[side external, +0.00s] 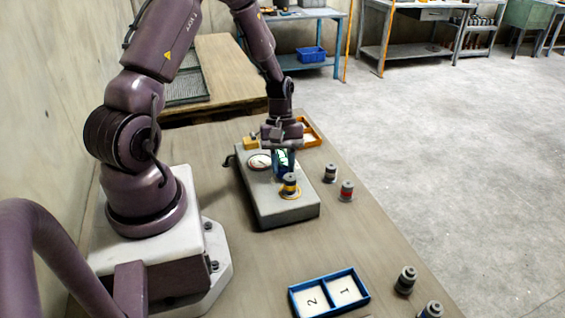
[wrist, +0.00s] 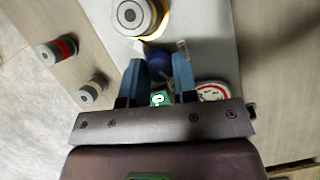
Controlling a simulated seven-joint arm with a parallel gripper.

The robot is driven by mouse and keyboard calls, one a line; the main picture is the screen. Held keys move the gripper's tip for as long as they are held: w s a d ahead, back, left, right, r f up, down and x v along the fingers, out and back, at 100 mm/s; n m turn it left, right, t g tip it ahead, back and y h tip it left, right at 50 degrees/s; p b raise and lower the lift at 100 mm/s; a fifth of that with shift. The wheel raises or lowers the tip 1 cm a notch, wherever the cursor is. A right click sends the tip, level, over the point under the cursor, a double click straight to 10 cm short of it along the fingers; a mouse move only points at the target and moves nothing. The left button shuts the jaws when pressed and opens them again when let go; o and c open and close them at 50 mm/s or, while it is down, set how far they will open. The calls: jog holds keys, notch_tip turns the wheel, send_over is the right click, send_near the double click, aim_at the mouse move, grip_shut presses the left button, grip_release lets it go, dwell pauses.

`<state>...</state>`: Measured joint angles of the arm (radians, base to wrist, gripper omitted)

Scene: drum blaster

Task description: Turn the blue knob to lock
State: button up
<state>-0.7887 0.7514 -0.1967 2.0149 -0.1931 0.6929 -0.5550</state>
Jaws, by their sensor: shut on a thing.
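The blue knob (wrist: 158,68) shows in the wrist view between the two blue-grey fingers of my gripper (wrist: 159,76). My gripper is shut on it. In the side view my gripper (side external: 284,163) points down over the top of the grey box (side external: 280,213), and the fingers hide most of the knob. A small green lit sign (wrist: 158,99) with a white mark shows just below the knob in the wrist view. A small light tab (wrist: 182,47) lies beside the knob.
A dark canister in a yellow ring (side external: 290,186) stands on the box near my gripper. A round dial (side external: 259,161) sits behind. Two canisters (side external: 330,173) (side external: 346,190) stand right of the box. A blue two-part tray (side external: 329,293) lies in front; an orange tray (side external: 310,133) lies behind.

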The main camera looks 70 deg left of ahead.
jog(key=m+g, duration=0.1)
jog(key=m, duration=0.2)
jog(key=m+g+y, duration=0.1)
jog(key=m, duration=0.2)
jog(key=shift+w, duration=0.2)
jog(key=shift+m, duration=0.3)
dwell(0.3)
jog(key=o, duration=0.9)
jog(key=v, duration=1.3)
jog(key=shift+w+d, duration=0.1)
jog(key=shift+d, duration=0.15)
